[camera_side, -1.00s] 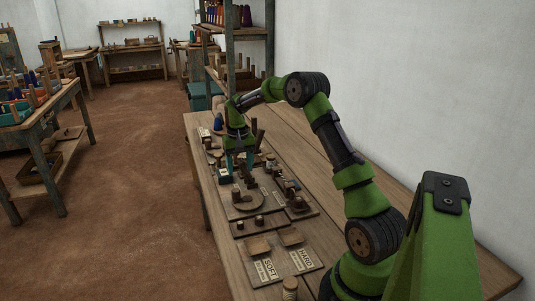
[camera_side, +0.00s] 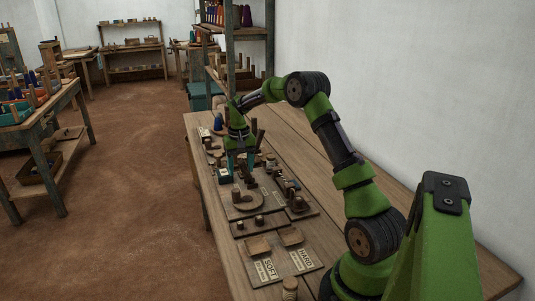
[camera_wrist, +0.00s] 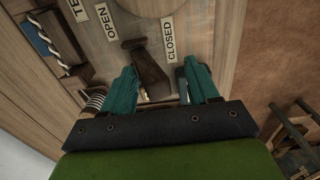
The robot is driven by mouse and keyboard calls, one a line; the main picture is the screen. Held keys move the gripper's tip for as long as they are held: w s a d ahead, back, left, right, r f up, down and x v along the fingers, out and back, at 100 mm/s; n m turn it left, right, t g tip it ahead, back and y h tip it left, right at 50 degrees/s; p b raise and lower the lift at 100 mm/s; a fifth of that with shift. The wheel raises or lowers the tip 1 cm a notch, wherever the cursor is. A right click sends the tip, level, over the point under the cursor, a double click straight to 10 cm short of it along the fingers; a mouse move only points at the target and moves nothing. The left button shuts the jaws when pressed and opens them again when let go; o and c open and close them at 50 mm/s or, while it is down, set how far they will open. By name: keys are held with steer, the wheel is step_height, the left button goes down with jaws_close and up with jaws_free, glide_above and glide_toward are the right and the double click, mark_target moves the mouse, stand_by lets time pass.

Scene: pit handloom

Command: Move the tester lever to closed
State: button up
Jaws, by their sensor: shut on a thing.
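The tester lever (camera_wrist: 149,66) is a dark wooden handle in the wrist view, below and between the OPEN label (camera_wrist: 107,20) and the CLOSED label (camera_wrist: 170,37). My gripper (camera_wrist: 160,70) has its teal fingers on either side of the lever, shut on it; the lever shows nearer the left finger. A narrow pale metal part (camera_wrist: 182,84) shows beside the right finger. In the side view my gripper (camera_side: 238,168) is low over the far part of the board, and I cannot make out the lever there.
The bench (camera_side: 213,205) carries small wooden fittings, with SOFT (camera_side: 267,268) and HARD (camera_side: 303,260) trays nearer. A thread spool (camera_side: 290,287) stands at the near edge. A post of the shelf rack (camera_side: 230,50) rises behind my gripper. Bare benchtop lies right of the boards.

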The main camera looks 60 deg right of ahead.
steer(key=shift+a+f, duration=0.1)
steer(key=shift+a, duration=0.15)
steer(key=shift+d+r, duration=0.15)
steer(key=shift+r, duration=1.55)
steer(key=shift+d+r, duration=0.1)
steer(key=shift+r, duration=1.6)
steer(key=shift+s+a+f, duration=0.35)
steer(key=shift+a+f, duration=0.1)
steer(key=shift+f, duration=0.3)
steer(key=s+a+r+n+t, duration=0.1)
steer(key=s+a+r, duration=0.3)
steer(key=a, duration=0.6)
steer(key=s+a+r+n+t+y, duration=0.1)
steer(key=s+a+r+n+t, duration=0.1)
steer(key=s+a, duration=0.7)
steer(key=s+a+r+n+t+y, duration=0.1)
steer(key=s+a+r+t, duration=0.3)
steer(key=a, duration=0.7)
steer(key=s+r+n, duration=0.1)
steer(key=s+r, duration=0.1)
steer(key=s, duration=0.1)
steer(key=shift+r, duration=0.2)
